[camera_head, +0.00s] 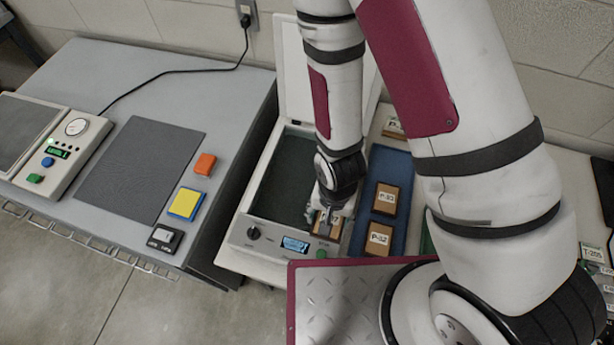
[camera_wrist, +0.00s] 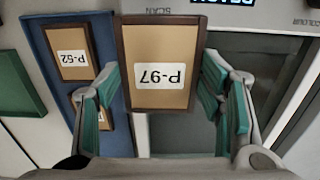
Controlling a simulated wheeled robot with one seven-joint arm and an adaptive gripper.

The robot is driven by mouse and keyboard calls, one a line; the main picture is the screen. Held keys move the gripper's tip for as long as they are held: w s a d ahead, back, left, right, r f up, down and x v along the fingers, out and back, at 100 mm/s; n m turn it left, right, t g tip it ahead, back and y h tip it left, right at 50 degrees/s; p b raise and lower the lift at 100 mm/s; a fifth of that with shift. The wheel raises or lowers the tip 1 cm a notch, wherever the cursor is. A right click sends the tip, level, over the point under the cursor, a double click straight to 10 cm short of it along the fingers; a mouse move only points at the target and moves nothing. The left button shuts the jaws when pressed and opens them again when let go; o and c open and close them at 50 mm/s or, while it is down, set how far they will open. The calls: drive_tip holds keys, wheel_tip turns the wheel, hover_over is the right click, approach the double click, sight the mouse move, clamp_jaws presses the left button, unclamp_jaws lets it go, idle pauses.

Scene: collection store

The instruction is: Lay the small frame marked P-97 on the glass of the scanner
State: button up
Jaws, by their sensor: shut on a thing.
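The small frame marked P-97 (camera_wrist: 160,102) has a dark rim and a tan face with a white label, which reads upside down in the wrist view. My gripper (camera_wrist: 161,84) is shut on it, a finger at each side. In the head view my gripper (camera_head: 333,205) holds the frame (camera_head: 328,228) at the front right of the scanner (camera_head: 240,222), by the right edge of its dark glass (camera_head: 285,178). The glass also shows in the wrist view (camera_wrist: 275,85). I cannot tell the frame's height above the scanner.
The scanner lid (camera_head: 296,65) stands open at the back. A blue tray (camera_head: 391,220) right of the scanner holds other small frames, including one at its front (camera_head: 378,238). The grey table (camera_head: 150,75) at left bears a dark mat (camera_head: 138,170) and coloured blocks.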

drive_tip(key=w+a+b, duration=0.1)
drive_tip(key=w+b, duration=0.3)
drive_tip(key=w, duration=0.1)
drive_tip(key=w+a+f+b, duration=0.1)
drive_tip(key=w+b, duration=0.1)
drive_tip(key=w, duration=0.1)
drive_tip(key=shift+a+f, duration=0.1)
drive_tip(key=shift+a, duration=0.25)
hover_over(307, 178)
drive_tip(key=shift+f, duration=0.2)
drive_tip(key=shift+f+p, duration=0.4)
drive_tip(key=shift+f, duration=1.35)
drive_tip(key=shift+f, duration=0.15)
drive_tip(key=o, duration=1.5)
wheel_tip(307, 178, up, 12)
drive_tip(key=shift+r, duration=0.2)
